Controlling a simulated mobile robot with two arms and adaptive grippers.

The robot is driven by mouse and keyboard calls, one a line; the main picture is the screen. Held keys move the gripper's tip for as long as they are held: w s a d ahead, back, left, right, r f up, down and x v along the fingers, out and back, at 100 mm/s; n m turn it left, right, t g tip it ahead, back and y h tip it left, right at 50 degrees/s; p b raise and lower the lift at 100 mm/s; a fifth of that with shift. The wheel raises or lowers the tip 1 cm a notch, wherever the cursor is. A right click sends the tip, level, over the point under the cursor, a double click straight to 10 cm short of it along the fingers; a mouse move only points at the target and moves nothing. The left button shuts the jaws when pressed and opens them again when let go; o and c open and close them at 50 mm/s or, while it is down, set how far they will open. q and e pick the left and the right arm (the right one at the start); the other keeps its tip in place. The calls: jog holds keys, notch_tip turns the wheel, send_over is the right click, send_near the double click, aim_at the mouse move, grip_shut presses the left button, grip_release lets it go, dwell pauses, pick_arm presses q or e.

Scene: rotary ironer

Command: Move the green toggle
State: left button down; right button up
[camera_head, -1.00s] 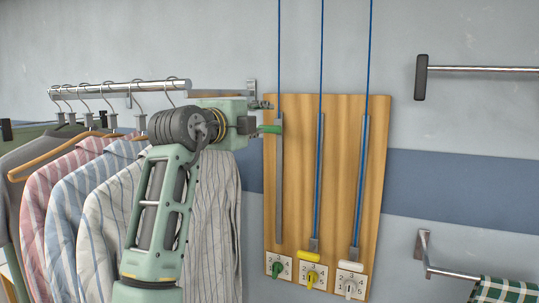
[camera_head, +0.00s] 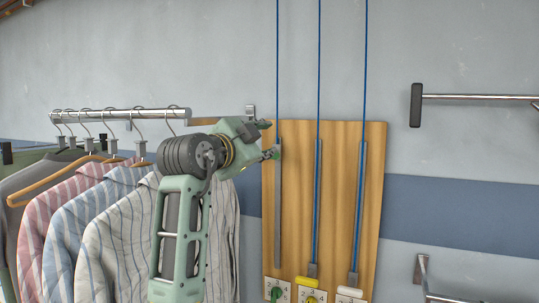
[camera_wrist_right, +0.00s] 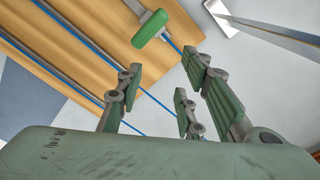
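The green toggle (camera_wrist_right: 150,29) is a rounded green bar on the leftmost track of the wooden board, seen in the right wrist view. In the head view it is near the track's top, where my gripper makes it hard to pick out. My right gripper (camera_head: 268,138) is at the board's upper left edge. In the right wrist view its fingers (camera_wrist_right: 162,82) are spread, with nothing between them, and the toggle lies beyond the fingertips, apparently apart from them. My left gripper is not in view.
A yellow toggle (camera_head: 307,282) and a white toggle (camera_head: 349,291) sit low on the other tracks of the wooden board (camera_head: 341,200). A green dial (camera_head: 276,294) is below. Striped shirts (camera_head: 120,230) hang from a rail (camera_head: 120,115) at left. A wall bar (camera_head: 480,97) is at right.

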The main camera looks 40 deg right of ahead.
jog(key=w+d+f+n+p, duration=0.1)
jog(key=d+n+p, duration=0.1)
jog(key=n, duration=0.7)
jog(key=w+d+f+n+p, duration=0.1)
jog(key=d+n+p, duration=0.1)
jog(key=n, duration=0.8)
jog(key=w+d+f+n+p, duration=0.2)
jog(key=n+p, duration=0.2)
jog(key=n, duration=0.6)
jog(key=shift+t, duration=0.4)
jog(key=shift+w+d+f+p, duration=0.1)
jog(key=shift+w+d+p, duration=0.05)
jog(key=shift+d+p, duration=0.3)
jog(key=shift+f, duration=0.1)
grip_shut()
